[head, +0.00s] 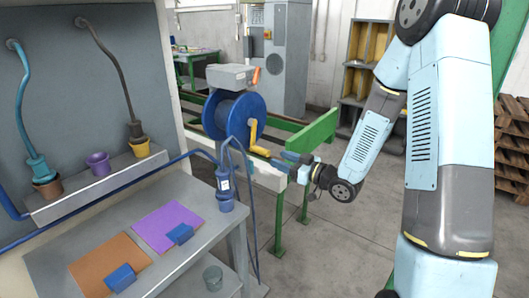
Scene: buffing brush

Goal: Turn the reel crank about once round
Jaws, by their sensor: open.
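The blue reel (236,117) stands upright on a support beyond the grey bench, near the middle of the head view. Its yellow crank (256,138) is on the reel's right side, with its arm slanting down and the lower end toward my gripper. My gripper (283,160) is at the end of my light-blue arm, just right of and below the crank, and it is open. Its fingers point left toward the crank's lower end. I cannot tell whether they touch it or stand around it.
A grey bench (205,245) with purple (166,226) and orange (108,263) sheets fills the front left. A blue hose hangs near the bench's corner. A green rail (314,133) runs beside the reel. A grey cabinet (284,60) stands behind. Open floor (335,255) lies below my arm.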

